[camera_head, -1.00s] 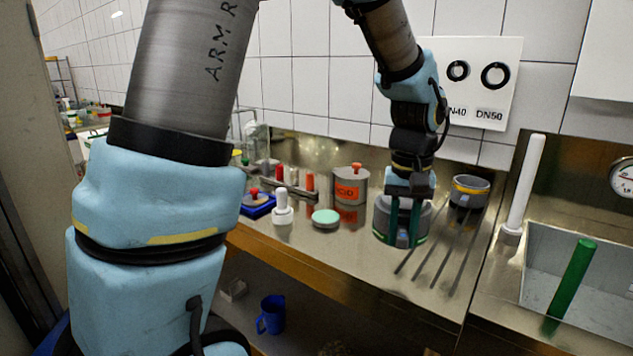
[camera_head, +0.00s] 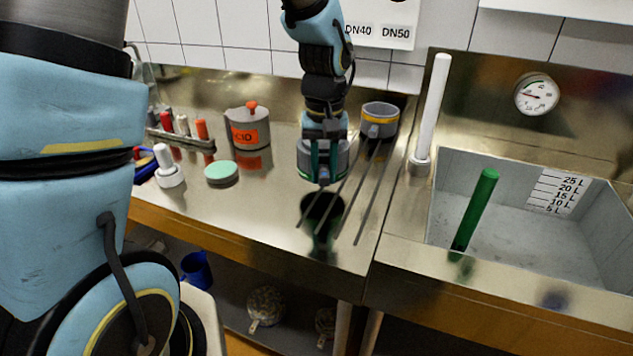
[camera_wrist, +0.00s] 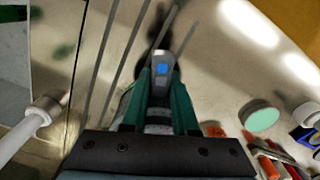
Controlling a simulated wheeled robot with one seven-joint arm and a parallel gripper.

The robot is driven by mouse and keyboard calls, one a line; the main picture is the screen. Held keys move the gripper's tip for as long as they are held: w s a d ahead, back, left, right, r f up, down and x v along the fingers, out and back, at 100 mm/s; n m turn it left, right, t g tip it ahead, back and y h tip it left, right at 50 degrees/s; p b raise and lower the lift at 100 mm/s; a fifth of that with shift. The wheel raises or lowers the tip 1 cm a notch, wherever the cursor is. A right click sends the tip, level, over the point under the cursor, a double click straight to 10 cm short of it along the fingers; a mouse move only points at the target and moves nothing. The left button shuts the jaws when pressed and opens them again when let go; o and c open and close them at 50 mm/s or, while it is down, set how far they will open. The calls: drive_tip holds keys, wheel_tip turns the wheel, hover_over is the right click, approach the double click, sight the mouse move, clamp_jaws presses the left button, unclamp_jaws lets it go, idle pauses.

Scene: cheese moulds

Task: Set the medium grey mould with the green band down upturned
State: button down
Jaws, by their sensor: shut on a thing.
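The medium grey mould with the green band (camera_head: 304,160) is in my gripper (camera_head: 325,178), which points down over the steel counter. The green fingers are shut on it and cover its middle. A dark, green-edged round reflection lies below it on the counter, with a gap between, so the mould appears held above the surface. Its open side seems to face down. In the wrist view, a grey part with a blue square (camera_wrist: 161,68) shows between the green fingertips of my gripper (camera_wrist: 160,82), and most of the mould is hidden.
A grey mould with a yellow band (camera_head: 380,121) stands behind right. An orange-labelled pot (camera_head: 233,118) and a mint-green disc (camera_head: 221,170) stand left. A white rod (camera_head: 432,105) and a sink (camera_head: 600,245) are right. The front counter is clear.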

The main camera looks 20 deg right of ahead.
drive_tip(key=shift+f+p, duration=0.45)
drive_tip(key=shift+f, duration=2.05)
drive_tip(key=shift+f, duration=0.1)
drive_tip(key=c, duration=0.7)
unclamp_jaws()
wheel_tip(320, 180, up, 12)
drive_tip(key=shift+r+b, duration=0.15)
drive_tip(key=shift+b, duration=0.85)
drive_tip(key=a+f+n, duration=0.1)
drive_tip(key=a, duration=0.8)
drive_tip(key=w+a+f+n+t, duration=0.1)
drive_tip(key=a+f, duration=0.1)
drive_tip(key=a, duration=0.7)
drive_tip(key=w+a+f, duration=0.1)
drive_tip(key=a, duration=0.9)
drive_tip(key=shift+f+n+t, duration=0.3)
drive_tip(key=shift+f+n, duration=0.05)
drive_tip(key=shift+n, duration=0.05)
